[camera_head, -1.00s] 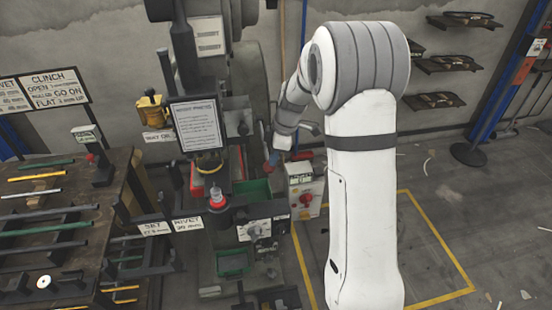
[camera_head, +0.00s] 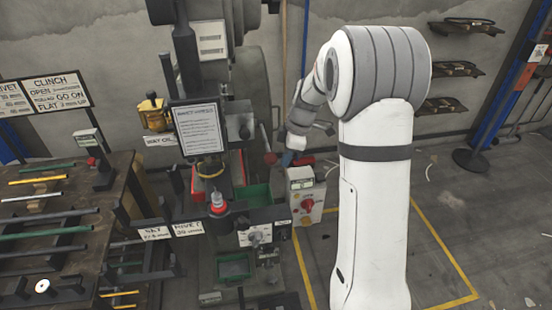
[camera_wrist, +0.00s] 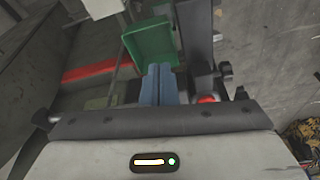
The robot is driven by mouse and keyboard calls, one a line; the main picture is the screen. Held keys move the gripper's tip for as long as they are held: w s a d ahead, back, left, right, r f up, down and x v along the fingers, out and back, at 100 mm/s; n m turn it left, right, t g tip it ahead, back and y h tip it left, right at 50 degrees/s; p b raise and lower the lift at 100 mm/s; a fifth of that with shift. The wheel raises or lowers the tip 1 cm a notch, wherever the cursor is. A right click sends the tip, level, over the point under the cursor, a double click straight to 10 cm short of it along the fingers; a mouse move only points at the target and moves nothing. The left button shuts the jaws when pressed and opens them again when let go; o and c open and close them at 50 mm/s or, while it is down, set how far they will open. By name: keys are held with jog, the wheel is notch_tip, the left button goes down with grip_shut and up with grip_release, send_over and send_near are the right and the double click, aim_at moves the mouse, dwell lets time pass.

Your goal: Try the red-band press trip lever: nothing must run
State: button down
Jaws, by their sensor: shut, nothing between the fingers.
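The press (camera_head: 245,100) stands in the middle of the head view, with a notice sheet (camera_head: 198,128) on its front. A red band (camera_wrist: 95,72) crosses dark metal at the left of the wrist view. My gripper (camera_wrist: 160,84) has its blue fingers together and empty, and a green tray (camera_wrist: 150,42) is just beyond them. In the head view my gripper (camera_head: 287,158) is right of the press, above the grey control box. A red knob (camera_wrist: 207,99) is partly hidden right of my fingers. I cannot tell which part is the trip lever, or whether my gripper touches anything.
A control box (camera_head: 303,185) with a red knob (camera_head: 307,204) stands below my gripper. A workbench (camera_head: 60,215) with rods is at left. Yellow floor lines (camera_head: 440,240) mark open floor at right. Wall shelves (camera_head: 455,70) hang at back right.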

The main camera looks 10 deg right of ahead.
jog(key=v, duration=0.7)
jog(key=shift+r+b, duration=0.15)
jog(key=shift+b, duration=0.25)
jog(key=s+a+r+m+t+h, duration=0.1)
jog(key=s+m, duration=0.7)
jog(key=s, duration=0.5)
jog(key=s+a+r+m+t+h, duration=0.1)
jog(key=s+m, duration=0.6)
jog(key=s, duration=0.7)
jog(key=shift+s+m+h, duration=0.3)
jog(key=shift+m+h, duration=0.1)
jog(key=shift+a, duration=0.15)
